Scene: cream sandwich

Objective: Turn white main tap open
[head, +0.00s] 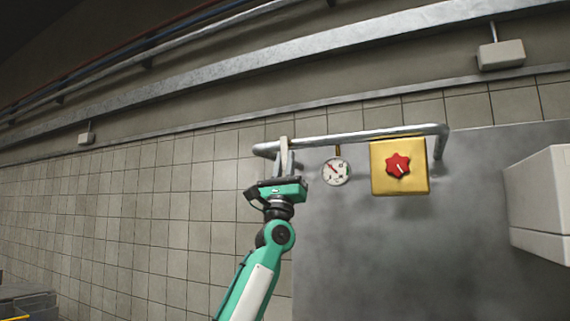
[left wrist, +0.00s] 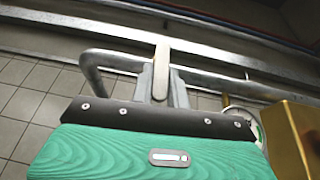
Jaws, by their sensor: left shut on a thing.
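The white main tap is a pale lever handle (head: 284,144) on a grey pipe (head: 320,140) along the wall, left of the gauge. It also shows in the left wrist view (left wrist: 161,65), standing upright across the pipe. My left gripper (head: 284,165) reaches up from below and is shut on the handle, with a finger on each side of it. In the left wrist view the fingers (left wrist: 162,85) close around its lower part. My right gripper is not in view.
A round pressure gauge (head: 336,172) hangs under the pipe just right of my gripper. A yellow box (head: 400,188) with a red knob (head: 398,166) is further right. A white box (head: 540,205) sticks out at the right edge.

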